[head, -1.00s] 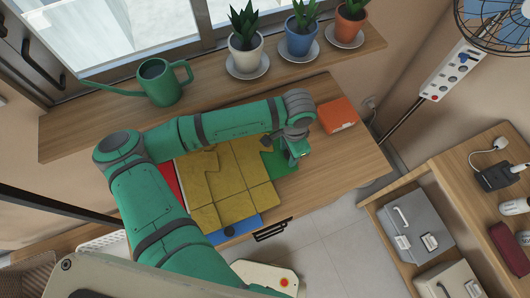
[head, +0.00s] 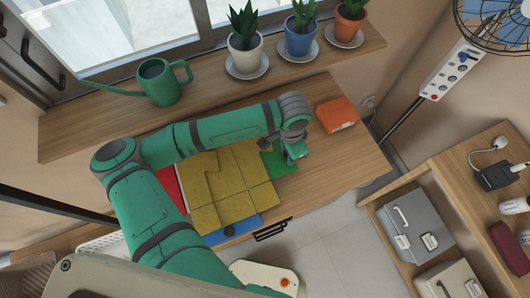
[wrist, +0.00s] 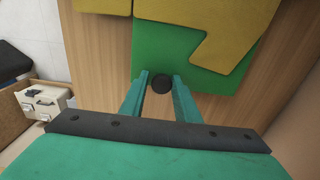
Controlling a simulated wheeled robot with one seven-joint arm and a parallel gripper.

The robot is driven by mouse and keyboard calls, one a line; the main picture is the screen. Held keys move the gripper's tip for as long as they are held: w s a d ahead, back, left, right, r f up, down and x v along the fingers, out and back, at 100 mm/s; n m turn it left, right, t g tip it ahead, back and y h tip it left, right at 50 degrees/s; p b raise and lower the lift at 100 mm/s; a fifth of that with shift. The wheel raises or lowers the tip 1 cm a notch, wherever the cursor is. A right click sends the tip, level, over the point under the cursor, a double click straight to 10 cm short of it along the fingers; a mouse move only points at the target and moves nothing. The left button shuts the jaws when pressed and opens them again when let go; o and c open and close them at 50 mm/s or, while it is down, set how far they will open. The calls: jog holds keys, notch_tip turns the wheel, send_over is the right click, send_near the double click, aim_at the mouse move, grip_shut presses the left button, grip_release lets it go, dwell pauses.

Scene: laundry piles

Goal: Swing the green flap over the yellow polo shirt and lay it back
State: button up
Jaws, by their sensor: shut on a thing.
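The yellow polo shirt (head: 222,190) lies spread over the middle of a folding board on the wooden table, and its edge also shows at the top of the wrist view (wrist: 220,25). The green flap (head: 282,164) lies flat at the board's right side, partly under a yellow sleeve; the wrist view shows it larger (wrist: 165,50). A round black knob (wrist: 161,84) is at the flap's outer edge. My gripper (head: 294,153) is at that edge, its two fingers (wrist: 161,88) shut on the knob. The arm hides part of the board's far side.
A red flap (head: 168,180) shows at the left and a blue flap (head: 232,231) at the front. An orange box (head: 336,115) stands behind and right of my gripper. A watering can (head: 160,82) and potted plants stand on the sill.

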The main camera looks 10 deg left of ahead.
jog(key=shift+s+a+r, duration=0.15)
jog(key=shift+a+r, duration=0.05)
jog(key=shift+r, duration=0.45)
jog(key=shift+s+a+r, duration=0.15)
jog(key=shift+r, duration=0.45)
jog(key=shift+c, duration=0.5)
jog(key=shift+t+h, duration=0.4)
jog(key=shift+h, duration=0.3)
jog(key=shift+s+a+r, duration=0.2)
jog(key=shift+a+r, duration=0.1)
jog(key=shift+r, duration=0.3)
jog(key=shift+s+a+r, duration=0.15)
jog(key=shift+a+r, duration=0.1)
jog(key=shift+r, duration=0.3)
jog(key=shift+s+a+r, duration=0.2)
jog(key=shift+a+r, duration=0.1)
jog(key=shift+r, duration=0.3)
jog(key=shift+t+h, duration=0.3)
jog(key=shift+h, duration=0.2)
jog(key=shift+s+a+r, duration=0.45)
jog(key=shift+a+r, duration=0.15)
jog(key=shift+r, duration=0.1)
jog(key=shift+s+a+r, duration=0.4)
jog(key=shift+a+r, duration=0.15)
jog(key=shift+r, duration=0.15)
